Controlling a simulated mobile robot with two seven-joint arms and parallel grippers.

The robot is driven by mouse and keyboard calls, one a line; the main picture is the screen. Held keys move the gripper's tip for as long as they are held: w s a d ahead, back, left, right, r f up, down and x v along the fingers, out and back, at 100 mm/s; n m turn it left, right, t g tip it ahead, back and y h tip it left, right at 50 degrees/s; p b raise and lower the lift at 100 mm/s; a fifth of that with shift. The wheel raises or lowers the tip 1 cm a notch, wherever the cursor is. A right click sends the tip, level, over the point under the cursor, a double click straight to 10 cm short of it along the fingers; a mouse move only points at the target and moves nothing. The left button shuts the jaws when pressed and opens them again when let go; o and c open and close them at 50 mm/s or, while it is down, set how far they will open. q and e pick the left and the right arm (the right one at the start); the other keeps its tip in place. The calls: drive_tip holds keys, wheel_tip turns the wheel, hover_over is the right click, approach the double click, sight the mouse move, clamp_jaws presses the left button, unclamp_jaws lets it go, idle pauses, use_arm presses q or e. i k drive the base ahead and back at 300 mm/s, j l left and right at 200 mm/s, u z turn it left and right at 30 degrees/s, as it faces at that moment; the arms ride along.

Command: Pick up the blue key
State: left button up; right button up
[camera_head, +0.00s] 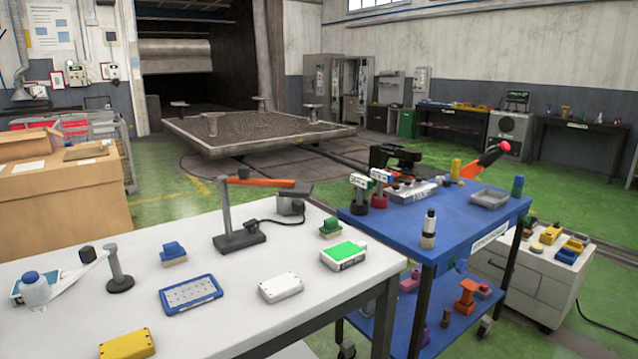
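I cannot make out a thing clearly shaped like a blue key. Blue items on the white table (235,315) are a flat blue-framed panel (191,294), a small blue block on a pale base (173,253), and a blue-capped grey bottle (36,290) at the left. On the blue cart (440,236), a small blue-and-green block (517,186) stands at the right end. Neither of my grippers is in view.
The white table also holds a grey stand with an orange bar (242,222), a green-topped box (344,255), a white box (281,288) and a yellow box (127,345). A white cabinet (530,280) stands right of the cart. Green floor lies open behind.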

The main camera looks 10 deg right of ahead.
sight(383, 177)
drive_tip(key=l+u, duration=0.2)
drive_tip(key=u, duration=0.15)
drive_tip(key=l+u, duration=0.45)
drive_tip(key=u, duration=0.2)
drive_tip(key=l+u, duration=0.25)
drive_tip(key=l, duration=0.2)
drive_tip(key=k+l+u, duration=0.15)
drive_tip(key=l+u, duration=0.15)
drive_tip(key=k+l, duration=0.1)
drive_tip(key=l, duration=0.2)
drive_tip(key=k+l+u, duration=0.15)
drive_tip(key=l, duration=0.2)
drive_tip(key=k+l, duration=0.1)
drive_tip(key=l, duration=0.2)
drive_tip(key=u, duration=0.05)
